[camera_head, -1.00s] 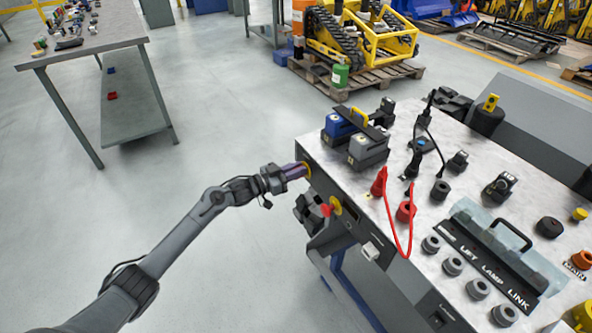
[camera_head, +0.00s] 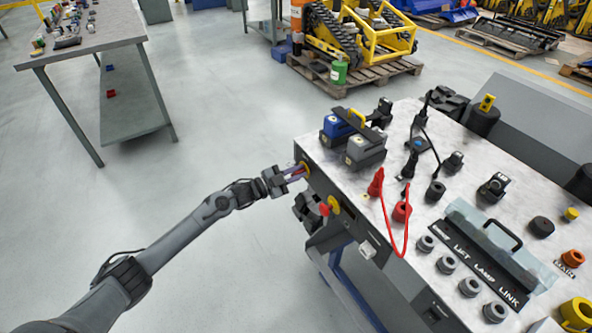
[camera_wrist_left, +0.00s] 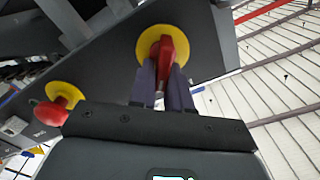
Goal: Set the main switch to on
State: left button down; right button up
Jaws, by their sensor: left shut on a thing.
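A red switch handle (camera_wrist_left: 166,58) stands out from a round yellow plate (camera_wrist_left: 150,42) on the bench's dark side panel. In the left wrist view the two fingers of my left gripper (camera_wrist_left: 163,84) lie on either side of this handle, and the gripper is shut on it. The handle's full turn position is hard to read behind the fingers. In the head view my left gripper (camera_head: 298,173) reaches the same plate (camera_head: 304,169) near the bench corner, hiding most of the handle. My right gripper is not in view.
A red mushroom knob (camera_head: 324,209) on a second yellow plate sits close by on the same panel; it also shows in the wrist view (camera_wrist_left: 50,111). A red cable (camera_head: 388,225) hangs over the bench edge. The floor left of the bench is clear.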

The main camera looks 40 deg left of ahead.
pick_arm(q)
jog(key=m, duration=0.4)
jog(key=shift+d+f+m, duration=0.2)
jog(key=shift+f+m, duration=0.1)
jog(key=m, duration=0.5)
jog(key=shift+s+d+f, duration=0.1)
jog(key=shift+d+f, duration=0.05)
jog(key=shift+f, duration=0.25)
jog(key=shift+m, duration=0.4)
jog(key=c, duration=1.2)
grip_release()
jog(key=shift+o, duration=0.2)
